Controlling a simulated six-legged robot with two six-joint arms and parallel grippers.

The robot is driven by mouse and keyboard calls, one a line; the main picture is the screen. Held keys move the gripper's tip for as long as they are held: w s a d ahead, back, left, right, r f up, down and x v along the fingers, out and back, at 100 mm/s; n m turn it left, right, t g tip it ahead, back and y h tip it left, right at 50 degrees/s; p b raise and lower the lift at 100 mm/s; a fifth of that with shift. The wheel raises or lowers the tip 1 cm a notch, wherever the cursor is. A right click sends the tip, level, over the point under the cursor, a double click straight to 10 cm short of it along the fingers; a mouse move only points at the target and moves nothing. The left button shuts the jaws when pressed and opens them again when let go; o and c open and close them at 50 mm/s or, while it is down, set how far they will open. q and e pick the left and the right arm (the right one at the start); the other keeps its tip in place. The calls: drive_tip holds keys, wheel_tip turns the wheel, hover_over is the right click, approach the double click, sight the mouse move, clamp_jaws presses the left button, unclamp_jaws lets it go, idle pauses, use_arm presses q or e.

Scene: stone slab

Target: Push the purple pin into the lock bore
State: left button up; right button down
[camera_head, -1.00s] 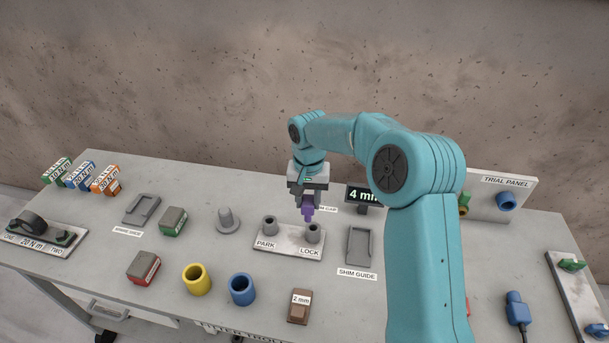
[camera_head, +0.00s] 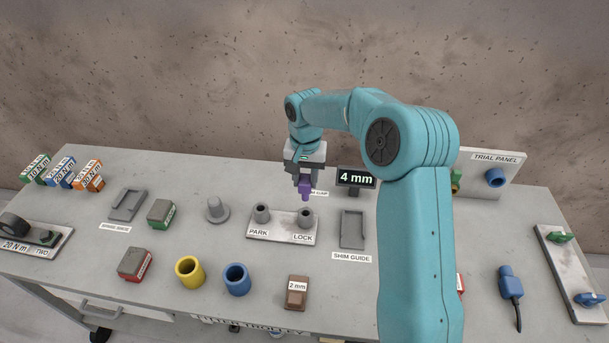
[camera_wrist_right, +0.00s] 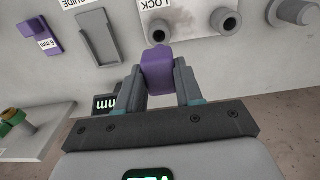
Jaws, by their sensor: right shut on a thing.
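My right gripper (camera_head: 305,182) is shut on the purple pin (camera_head: 305,190), which points down. In the right wrist view the purple pin (camera_wrist_right: 157,70) sits between the two fingers. The lock bore (camera_head: 305,216) is the right grey post on a pale plate (camera_head: 283,226), behind the LOCK label. The pin's tip appears just above the lock bore, in line with it in the head view; the exact gap cannot be told. In the right wrist view the pin partly hides the lock bore (camera_wrist_right: 156,33). My left gripper is not in view.
The park bore (camera_head: 262,213) stands left of the lock bore, with no pin visible in it. The shim guide (camera_head: 352,229) lies to the right, and a 4 mm display (camera_head: 356,178) stands behind. Yellow (camera_head: 190,271) and blue (camera_head: 237,279) cups stand in front.

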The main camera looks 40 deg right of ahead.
sight(306, 190)
drive_tip(key=f+b, duration=0.2)
drive_tip(key=f, duration=0.1)
drive_tip(key=shift+s+a, duration=0.1)
drive_tip(key=shift+s, duration=0.2)
drive_tip(key=shift+w+f+b, duration=0.3)
drive_tip(key=shift+f+b, duration=0.2)
drive_tip(key=shift+f, duration=0.25)
drive_tip(key=shift+s+r, duration=0.15)
drive_tip(key=shift+s, duration=0.1)
drive_tip(key=shift+w, duration=0.2)
drive_tip(key=shift+s, duration=0.2)
drive_tip(key=shift+w, duration=0.1)
